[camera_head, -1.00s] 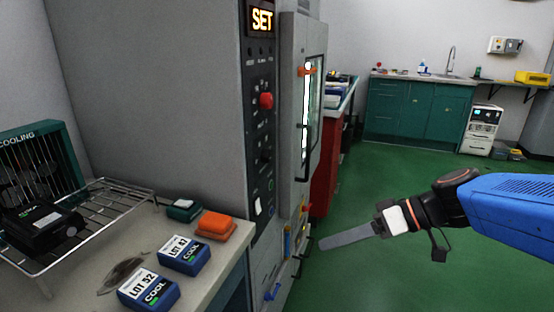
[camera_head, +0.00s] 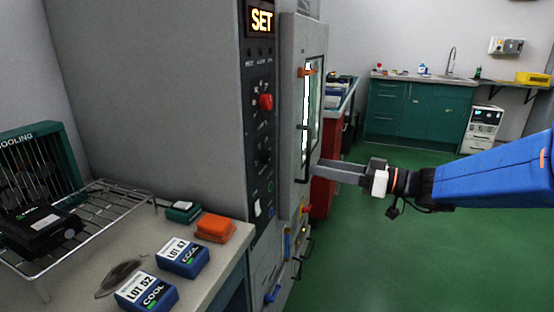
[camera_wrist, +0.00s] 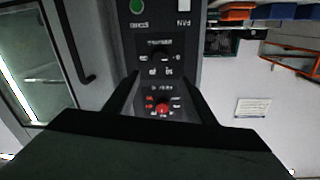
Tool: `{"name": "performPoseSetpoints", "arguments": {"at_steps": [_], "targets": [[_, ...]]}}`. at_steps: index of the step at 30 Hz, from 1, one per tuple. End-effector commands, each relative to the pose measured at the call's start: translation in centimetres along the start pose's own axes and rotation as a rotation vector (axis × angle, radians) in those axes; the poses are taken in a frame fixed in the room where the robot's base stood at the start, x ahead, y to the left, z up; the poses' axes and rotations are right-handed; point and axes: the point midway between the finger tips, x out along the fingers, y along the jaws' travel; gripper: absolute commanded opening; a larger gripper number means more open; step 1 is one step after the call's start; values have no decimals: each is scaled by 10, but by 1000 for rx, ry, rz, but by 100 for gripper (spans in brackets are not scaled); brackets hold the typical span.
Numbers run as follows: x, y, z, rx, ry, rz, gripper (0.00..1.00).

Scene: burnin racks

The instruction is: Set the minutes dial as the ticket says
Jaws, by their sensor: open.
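The control panel (camera_head: 258,130) on the grey cabinet bears a red knob (camera_head: 266,101) with a black dial (camera_head: 265,152) below it. In the upside-down wrist view, the black dial (camera_wrist: 160,57) is above the red knob (camera_wrist: 162,108). Their lettering is too small to read, so I cannot tell which is the minutes dial. My gripper (camera_head: 320,168) is in front of the cabinet door, right of the panel in the head view. In the wrist view my gripper (camera_wrist: 160,74) is open and empty, its fingertips either side of the dial's column, apart from the panel. No ticket is readable.
The cabinet door (camera_head: 303,110) with its handle stands right of the panel. A bench (camera_head: 205,278) at the left holds a wire rack (camera_head: 110,208), a blue LOT 47 box (camera_head: 183,257) and a LOT 52 box (camera_head: 146,291). Green floor is clear at right.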

Motion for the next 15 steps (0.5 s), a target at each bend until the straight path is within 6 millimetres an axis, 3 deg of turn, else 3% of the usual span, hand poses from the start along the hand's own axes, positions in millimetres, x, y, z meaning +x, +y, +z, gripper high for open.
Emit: {"name": "performPoseSetpoints", "arguments": {"at_steps": [15], "targets": [[64, -1, 0, 1, -2, -3, 50]]}}
